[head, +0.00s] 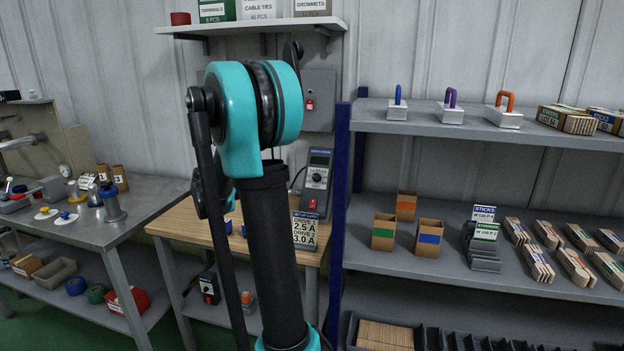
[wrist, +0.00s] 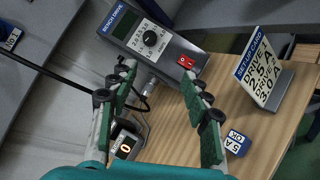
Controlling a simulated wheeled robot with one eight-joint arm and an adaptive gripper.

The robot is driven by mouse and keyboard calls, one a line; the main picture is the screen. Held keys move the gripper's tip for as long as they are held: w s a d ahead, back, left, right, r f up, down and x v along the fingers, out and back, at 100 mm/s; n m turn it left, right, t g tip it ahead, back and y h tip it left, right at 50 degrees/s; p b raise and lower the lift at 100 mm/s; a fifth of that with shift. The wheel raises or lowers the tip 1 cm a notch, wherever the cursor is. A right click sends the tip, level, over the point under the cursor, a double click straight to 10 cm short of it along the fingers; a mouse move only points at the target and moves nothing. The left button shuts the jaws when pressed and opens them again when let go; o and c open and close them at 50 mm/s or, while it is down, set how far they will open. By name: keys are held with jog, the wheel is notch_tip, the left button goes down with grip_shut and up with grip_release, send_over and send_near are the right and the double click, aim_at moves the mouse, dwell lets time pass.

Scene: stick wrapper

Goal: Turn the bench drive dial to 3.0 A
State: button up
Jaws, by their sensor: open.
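The bench drive (wrist: 165,58) is a grey box with a dark display and a round black dial (wrist: 150,38) on a white scale; the dial's setting is too small to read. The drive (head: 316,188) also shows right of my arm in the head view. My gripper (wrist: 158,80) is open and empty in the wrist view, its green-padded fingers pointing toward the drive. The dial lies beyond the fingertips, apart from them.
A red switch (wrist: 186,62) sits on the drive. A blue tag (wrist: 237,141) lies on the wooden bench (wrist: 180,145). A black cable runs beside the drive. Shelves with boxes and sticks (head: 480,220) stand right.

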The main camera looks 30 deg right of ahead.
jog(key=w, duration=0.1)
send_near(315, 177)
jog(key=shift+h, duration=0.3)
jog(key=x, duration=0.8)
jog(key=shift+d+f, duration=0.1)
jog(key=shift+f, duration=0.2)
jog(key=shift+c, duration=0.3)
grip_shut()
